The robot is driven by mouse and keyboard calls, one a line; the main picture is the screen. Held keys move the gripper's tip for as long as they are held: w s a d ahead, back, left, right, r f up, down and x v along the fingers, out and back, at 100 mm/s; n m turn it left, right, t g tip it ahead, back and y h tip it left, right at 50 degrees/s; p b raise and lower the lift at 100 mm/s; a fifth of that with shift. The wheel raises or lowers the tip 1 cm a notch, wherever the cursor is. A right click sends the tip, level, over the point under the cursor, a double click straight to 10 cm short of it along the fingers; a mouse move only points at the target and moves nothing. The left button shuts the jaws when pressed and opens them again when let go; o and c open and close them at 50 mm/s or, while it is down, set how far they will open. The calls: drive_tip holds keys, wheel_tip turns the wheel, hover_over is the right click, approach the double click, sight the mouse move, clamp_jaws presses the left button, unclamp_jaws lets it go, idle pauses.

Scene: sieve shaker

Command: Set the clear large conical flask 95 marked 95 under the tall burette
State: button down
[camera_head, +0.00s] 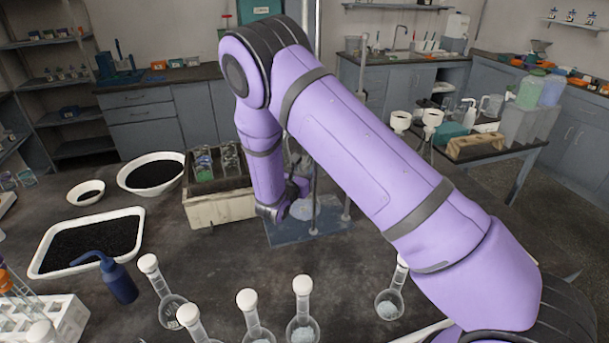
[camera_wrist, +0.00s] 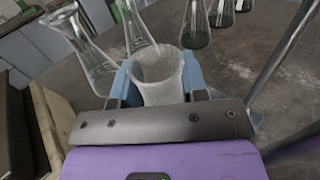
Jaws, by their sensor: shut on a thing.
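My gripper (camera_wrist: 158,82) is shut on a clear glass vessel, taken as the conical flask (camera_wrist: 158,68), with a blue finger pad on each side of it. No number can be read on it. In the head view my gripper (camera_head: 290,195) is low over the blue base plate (camera_head: 285,234) of a metal stand, and the flask (camera_head: 301,209) shows beside it. Whether the flask touches the plate is unclear. The stand's upright rod (camera_head: 317,110) rises behind my arm, which hides much of the stand; I cannot clearly make out the burette.
A crate (camera_head: 222,209) with clear glassware stands just left of the stand. Black-filled trays (camera_head: 40,272) lie farther left. Several stoppered round flasks (camera_head: 303,325) and a blue wash bottle (camera_head: 120,284) stand in front. Other conical flasks (camera_wrist: 195,30) show in the wrist view.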

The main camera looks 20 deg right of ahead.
drive_tip(key=shift+f, duration=0.4)
drive_tip(key=c, duration=0.7)
unclamp_jaws()
drive_tip(key=shift+f, duration=0.15)
drive_tip(key=shift+o, duration=0.2)
drive_tip(key=shift+s+a, duration=0.2)
drive_tip(key=shift+a, duration=0.05)
drive_tip(key=v, duration=1.1)
drive_tip(key=shift+s+r, duration=0.15)
drive_tip(key=shift+r, duration=0.1)
drive_tip(key=shift+a, duration=0.2)
